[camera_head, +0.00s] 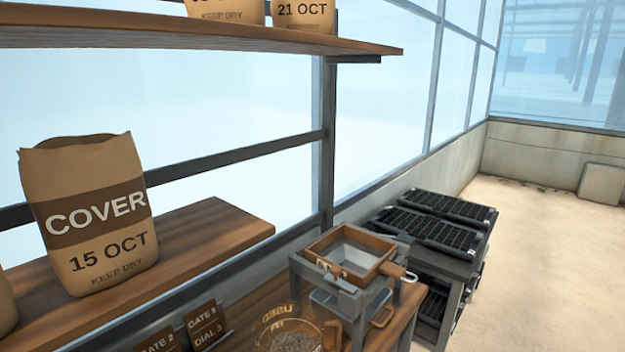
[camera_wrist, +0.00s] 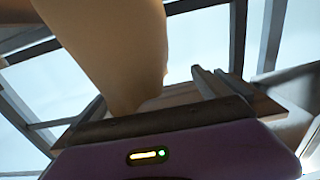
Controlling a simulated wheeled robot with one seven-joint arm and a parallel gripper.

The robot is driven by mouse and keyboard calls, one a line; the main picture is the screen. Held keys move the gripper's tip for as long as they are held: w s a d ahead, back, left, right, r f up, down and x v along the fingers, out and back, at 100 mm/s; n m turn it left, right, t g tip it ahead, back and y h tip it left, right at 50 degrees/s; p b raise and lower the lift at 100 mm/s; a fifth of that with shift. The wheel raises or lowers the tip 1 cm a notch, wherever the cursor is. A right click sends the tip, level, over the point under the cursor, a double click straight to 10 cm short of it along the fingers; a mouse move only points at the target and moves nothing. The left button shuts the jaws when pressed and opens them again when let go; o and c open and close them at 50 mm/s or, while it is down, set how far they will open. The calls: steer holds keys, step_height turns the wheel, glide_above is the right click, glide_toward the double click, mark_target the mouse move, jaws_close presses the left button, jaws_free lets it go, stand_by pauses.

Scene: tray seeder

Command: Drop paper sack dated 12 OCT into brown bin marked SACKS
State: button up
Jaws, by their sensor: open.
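A brown paper sack (camera_head: 92,215) marked COVER, 15 OCT, KEEP DRY stands upright on the lower wooden shelf in the head view. Another sack (camera_head: 303,14) on the upper shelf reads 21 OCT, its top cut off. A second upper sack (camera_head: 226,12) beside it has its date out of frame. I see no 12 OCT label and no brown SACKS bin. In the wrist view my gripper (camera_wrist: 165,95) is open, with a grey finger at right. A tan, sack-like surface (camera_wrist: 110,45) looms close at left, hiding part of the gripper; its label is not visible.
The upper shelf (camera_head: 200,38) overhangs the lower shelf (camera_head: 225,232). Below stand a wood-framed sieve (camera_head: 322,246) on a stand, a glass jug (camera_head: 292,335) and small GATE cards (camera_head: 203,325). Black seed trays (camera_head: 425,229) stand beyond. Open floor lies at right.

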steer(key=b+v, duration=0.2)
steer(key=v, duration=0.4)
steer(key=shift+s+d+f, duration=0.1)
steer(key=shift+s+d, duration=0.1)
steer(key=shift+d, duration=0.05)
steer(key=shift+s+d, duration=0.4)
steer(key=shift+d, duration=0.05)
